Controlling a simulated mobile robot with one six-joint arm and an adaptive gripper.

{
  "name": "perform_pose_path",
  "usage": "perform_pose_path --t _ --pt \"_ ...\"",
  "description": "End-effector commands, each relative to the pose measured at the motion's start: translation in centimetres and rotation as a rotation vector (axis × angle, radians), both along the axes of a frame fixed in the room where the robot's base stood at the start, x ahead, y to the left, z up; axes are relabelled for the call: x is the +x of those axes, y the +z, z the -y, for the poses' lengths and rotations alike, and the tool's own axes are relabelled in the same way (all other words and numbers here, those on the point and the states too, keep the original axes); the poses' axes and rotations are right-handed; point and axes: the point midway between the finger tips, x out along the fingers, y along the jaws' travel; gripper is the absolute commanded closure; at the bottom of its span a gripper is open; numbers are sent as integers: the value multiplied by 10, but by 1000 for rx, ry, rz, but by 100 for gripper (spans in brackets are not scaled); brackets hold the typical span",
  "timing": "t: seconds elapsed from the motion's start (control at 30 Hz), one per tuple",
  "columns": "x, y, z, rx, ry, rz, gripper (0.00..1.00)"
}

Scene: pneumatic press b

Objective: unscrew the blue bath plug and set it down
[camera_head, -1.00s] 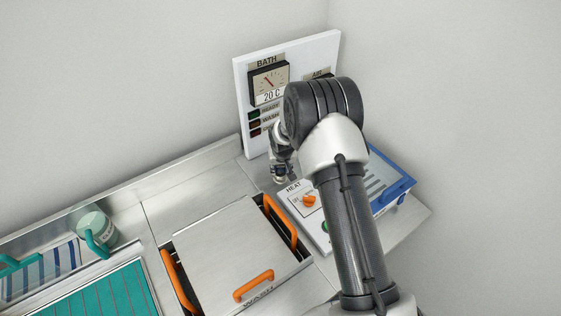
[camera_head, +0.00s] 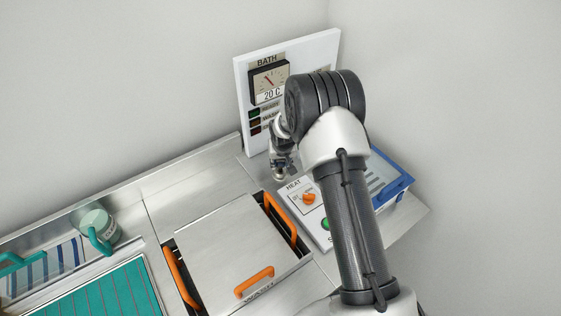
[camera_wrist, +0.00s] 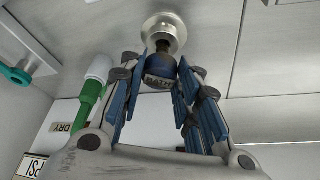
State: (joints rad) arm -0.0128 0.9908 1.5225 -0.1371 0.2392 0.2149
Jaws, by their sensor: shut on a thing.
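The blue bath plug (camera_wrist: 160,70) carries a BATH label and sits between the fingers of my gripper (camera_wrist: 162,78) in the wrist view. My gripper is shut on it. A dark, narrow neck shows at the plug's far end, in line with a round metal fitting (camera_wrist: 165,30). I cannot tell whether the neck is still inside the fitting. In the head view my gripper (camera_head: 283,167) is small, below the BATH gauge panel and partly behind my arm. The plug cannot be made out there.
The BATH panel (camera_head: 246,92) stands behind my gripper. A HEAT control box (camera_head: 303,208) with an orange knob is close at its right. A lidded steel basin (camera_head: 225,245) with orange handles lies in front. Bare steel deck (camera_head: 185,195) lies to the left.

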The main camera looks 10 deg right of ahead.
Motion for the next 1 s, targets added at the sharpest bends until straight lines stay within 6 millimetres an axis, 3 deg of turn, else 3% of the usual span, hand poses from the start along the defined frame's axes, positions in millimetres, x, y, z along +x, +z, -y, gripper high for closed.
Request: perform_pose_path --t 0.6,1.0 --pt "0 25 0 0 0 0 83" --pt "0 25 0 0 0 0 83"
